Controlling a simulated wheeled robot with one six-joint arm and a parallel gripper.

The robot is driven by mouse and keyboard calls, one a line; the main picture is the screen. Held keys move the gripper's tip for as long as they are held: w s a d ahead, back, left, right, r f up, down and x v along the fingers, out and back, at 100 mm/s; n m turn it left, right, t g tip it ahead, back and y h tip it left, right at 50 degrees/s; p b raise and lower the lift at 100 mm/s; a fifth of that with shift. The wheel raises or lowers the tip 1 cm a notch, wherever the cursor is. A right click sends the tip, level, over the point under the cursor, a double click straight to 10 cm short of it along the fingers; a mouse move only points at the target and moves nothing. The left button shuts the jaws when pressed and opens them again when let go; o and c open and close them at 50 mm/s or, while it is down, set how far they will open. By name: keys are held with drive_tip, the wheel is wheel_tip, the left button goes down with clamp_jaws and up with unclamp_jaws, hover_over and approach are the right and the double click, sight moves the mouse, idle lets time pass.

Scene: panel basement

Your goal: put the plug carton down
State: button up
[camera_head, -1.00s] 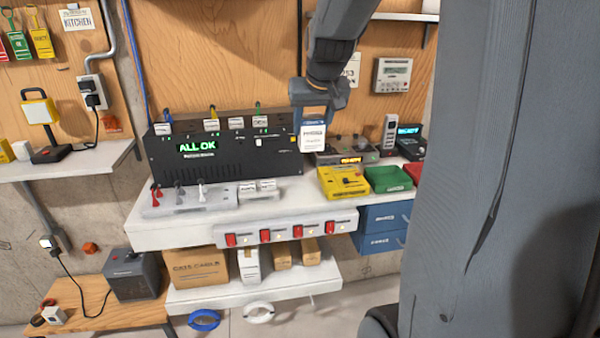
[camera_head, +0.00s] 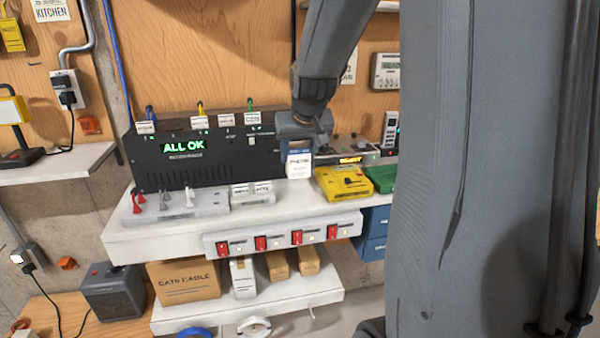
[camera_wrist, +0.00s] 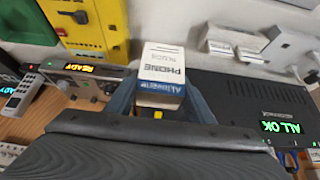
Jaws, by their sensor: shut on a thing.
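My gripper (camera_head: 298,148) is shut on a small white and blue carton (camera_head: 299,165), whose label seems to read PHONE. In the wrist view the carton (camera_wrist: 162,66) sits between the two fingers, with its white printed end showing beyond them. In the head view it is upright in front of the right end of the black ALL OK unit, over the white bench (camera_head: 290,196). I cannot tell whether its bottom touches the bench.
A yellow device (camera_head: 343,183) stands close right of the carton. White label blocks (camera_head: 253,193) and a switch strip lie to the left. The black unit (camera_head: 190,158) stands behind. A narrow bare patch of bench lies between blocks and yellow device. A lower shelf (camera_head: 290,294) holds several cartons.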

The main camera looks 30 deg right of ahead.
sight(298, 171)
drive_tip(key=shift+f+p, duration=0.35)
drive_tip(key=shift+f, duration=2.5)
drive_tip(key=shift+f, duration=0.1)
drive_tip(key=o, duration=1.1)
drive_tip(key=shift+o, duration=0.2)
drive_tip(key=shift+s+r, duration=0.1)
drive_tip(key=shift+r, duration=0.15)
drive_tip(key=b+v, duration=0.1)
drive_tip(key=v, duration=1)
drive_tip(key=s+a+f+n+g+y, duration=0.1)
drive_tip(key=s+a+f+n+g, duration=0.2)
drive_tip(key=s+a+f, duration=1.2)
wheel_tip(298, 171, down, 2)
drive_tip(key=s+g, duration=0.1)
drive_tip(key=g, duration=0.1)
drive_tip(key=shift+a+g+y, duration=0.25)
drive_tip(key=shift+g+y, duration=0.05)
drive_tip(key=shift+y, duration=0.1)
